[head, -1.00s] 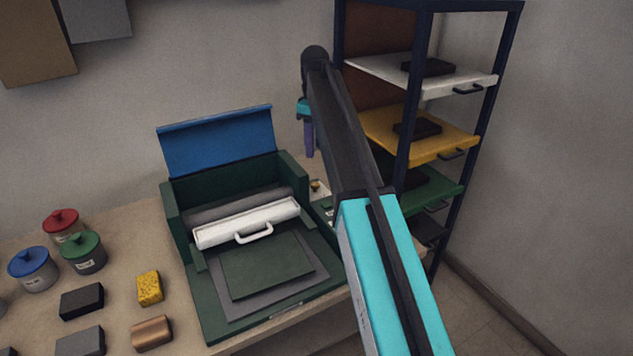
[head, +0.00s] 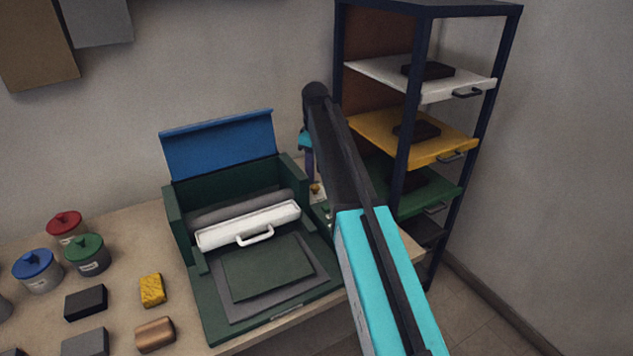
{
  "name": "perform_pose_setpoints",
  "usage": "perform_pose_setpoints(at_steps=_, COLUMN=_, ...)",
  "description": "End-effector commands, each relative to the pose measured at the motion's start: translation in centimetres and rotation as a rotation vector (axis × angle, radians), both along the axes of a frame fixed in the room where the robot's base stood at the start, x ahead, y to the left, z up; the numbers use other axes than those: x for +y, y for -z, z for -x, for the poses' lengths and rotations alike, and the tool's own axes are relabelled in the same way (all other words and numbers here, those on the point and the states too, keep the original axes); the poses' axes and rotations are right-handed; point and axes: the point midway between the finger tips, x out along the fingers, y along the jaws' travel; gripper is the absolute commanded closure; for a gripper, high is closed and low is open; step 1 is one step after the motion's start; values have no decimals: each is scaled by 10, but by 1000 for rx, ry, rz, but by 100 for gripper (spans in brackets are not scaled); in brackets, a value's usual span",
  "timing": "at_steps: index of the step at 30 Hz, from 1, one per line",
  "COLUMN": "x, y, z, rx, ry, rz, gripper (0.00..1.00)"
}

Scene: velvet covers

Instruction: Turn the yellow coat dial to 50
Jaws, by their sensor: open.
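A small yellow knob (head: 315,188), which looks like the coat dial, sits on a pale plate at the right side of the dark green machine (head: 172,222). Its pointer and any numbers are too small to read. My gripper (head: 309,176) hangs pointing down just above and slightly left of the knob in the picture. It is open, with nothing seen between its fingers. My arm hides part of the gripper and the area right of the knob. I cannot tell whether the fingertips touch the knob.
The machine has a raised blue lid (head: 218,145) and a white bar with a handle (head: 248,226). A dark rack with coloured shelves (head: 418,95) stands close on the right. Lidded jars (head: 87,255), a yellow sponge (head: 152,290) and several blocks lie at left.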

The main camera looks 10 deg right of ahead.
Motion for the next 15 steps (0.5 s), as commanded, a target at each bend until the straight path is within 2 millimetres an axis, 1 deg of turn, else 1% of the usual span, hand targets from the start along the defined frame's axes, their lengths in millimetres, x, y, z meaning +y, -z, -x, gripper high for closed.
perform_pose_setpoints(at_steps=9, x=-1, y=37, z=1, rx=1, ry=1, rz=0, gripper=57)
perform_pose_setpoints(at_steps=15, x=-1, y=51, z=0, rx=0, ry=1, rz=0, gripper=57)
